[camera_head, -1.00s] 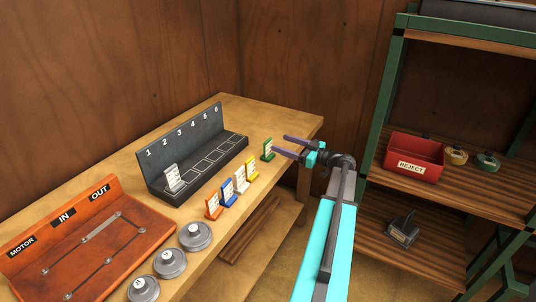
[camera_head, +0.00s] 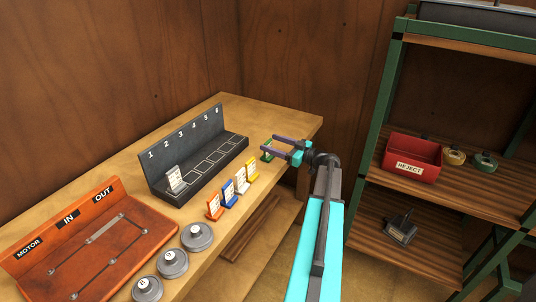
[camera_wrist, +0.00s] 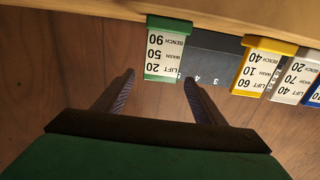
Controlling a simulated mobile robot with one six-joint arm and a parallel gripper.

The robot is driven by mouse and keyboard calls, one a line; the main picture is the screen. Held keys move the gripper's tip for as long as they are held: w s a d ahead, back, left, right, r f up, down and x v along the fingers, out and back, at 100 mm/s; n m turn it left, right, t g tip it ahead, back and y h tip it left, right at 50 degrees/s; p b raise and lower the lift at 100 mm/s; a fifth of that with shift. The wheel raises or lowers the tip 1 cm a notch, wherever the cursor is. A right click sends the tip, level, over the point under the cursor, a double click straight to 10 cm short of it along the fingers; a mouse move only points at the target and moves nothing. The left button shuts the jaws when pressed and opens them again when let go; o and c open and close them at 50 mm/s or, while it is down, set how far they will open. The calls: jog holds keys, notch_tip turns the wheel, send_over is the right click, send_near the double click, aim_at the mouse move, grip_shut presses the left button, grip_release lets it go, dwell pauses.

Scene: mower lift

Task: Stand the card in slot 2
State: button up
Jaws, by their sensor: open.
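The dark slot rack (camera_head: 185,143), numbered 1 to 6, stands on the bench. A pale card (camera_head: 175,177) stands in slot 1; slot 2 and the others look empty. A green card (camera_wrist: 165,50) stands near the bench edge, right of the row of cards. It reads LIFT 20, WASH 50, BENCH 90 and is partly hidden in the head view (camera_head: 266,153). My gripper (camera_wrist: 158,82) is open and empty, its fingertips just short of the green card and spread to either side of it. The gripper (camera_head: 271,144) also shows in the head view.
Orange (camera_head: 214,207), blue (camera_head: 227,194), white (camera_head: 241,182) and yellow (camera_head: 252,170) cards stand in a row in front of the rack. Round weights (camera_head: 197,236) and a MOTOR/IN/OUT board (camera_head: 100,240) are at lower left. A red REJECT bin (camera_head: 411,158) is on the right shelf.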

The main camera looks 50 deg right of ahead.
dwell(0.5)
jog(key=c, duration=1.6)
jog(key=shift+o, duration=0.2)
jog(key=shift+r, duration=0.1)
jog(key=s+a+r+b, duration=0.4)
jog(key=s+a+b, duration=0.2)
jog(key=s+a, duration=0.4)
jog(key=shift+s+a+r+b, duration=0.3)
jog(key=shift+s+a+r, duration=0.1)
jog(key=shift+s, duration=0.55)
